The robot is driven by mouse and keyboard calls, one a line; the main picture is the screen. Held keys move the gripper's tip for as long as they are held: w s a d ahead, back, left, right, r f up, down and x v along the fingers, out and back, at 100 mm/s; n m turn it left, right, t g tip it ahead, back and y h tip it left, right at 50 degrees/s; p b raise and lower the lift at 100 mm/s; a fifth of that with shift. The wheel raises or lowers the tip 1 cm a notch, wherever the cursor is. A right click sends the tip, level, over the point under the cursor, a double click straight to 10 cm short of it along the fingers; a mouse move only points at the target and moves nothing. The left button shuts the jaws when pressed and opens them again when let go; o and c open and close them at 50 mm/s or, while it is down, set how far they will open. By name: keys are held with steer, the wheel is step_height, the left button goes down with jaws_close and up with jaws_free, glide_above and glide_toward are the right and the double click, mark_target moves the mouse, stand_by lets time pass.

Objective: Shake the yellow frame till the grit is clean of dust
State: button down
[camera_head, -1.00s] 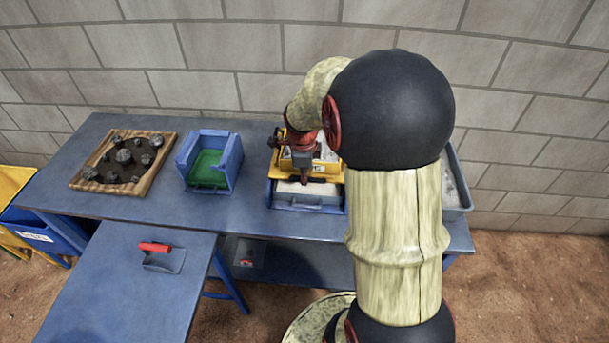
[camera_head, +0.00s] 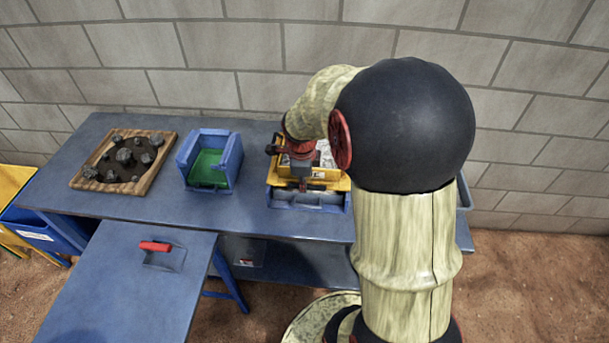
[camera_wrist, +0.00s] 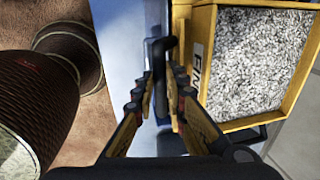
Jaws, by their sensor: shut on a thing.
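The yellow frame (camera_head: 325,180) sits over a blue-grey tray (camera_head: 307,200) on the blue bench, partly hidden by my arm in the head view. In the wrist view the yellow frame (camera_wrist: 201,50) holds grey and white grit (camera_wrist: 257,62). Dark lettering shows on its near side. My gripper (camera_wrist: 163,100) is shut on the dark handle (camera_wrist: 165,55) at the frame's side. In the head view my gripper (camera_head: 303,178) is at the frame's front, with the fingertips hard to make out. I cannot tell how much dust is on the grit.
A wooden tray of dark rocks (camera_head: 150,181) lies at the bench's left. A blue bin with a green floor (camera_head: 181,168) stands left of the frame. A red-handled scoop (camera_head: 155,246) lies on the lower table. A block wall stands behind.

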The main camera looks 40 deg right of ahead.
steer(key=shift+s+a, duration=0.75)
steer(key=shift+a, duration=0.15)
steer(key=c, duration=1.8)
jaws_free()
steer(key=shift+r, duration=0.1)
step_height(320, 180, up, 12)
steer(key=s+a, duration=0.1)
steer(key=shift+s+a+f, duration=0.2)
steer(key=shift+s+a, duration=0.1)
steer(key=shift+a, duration=0.1)
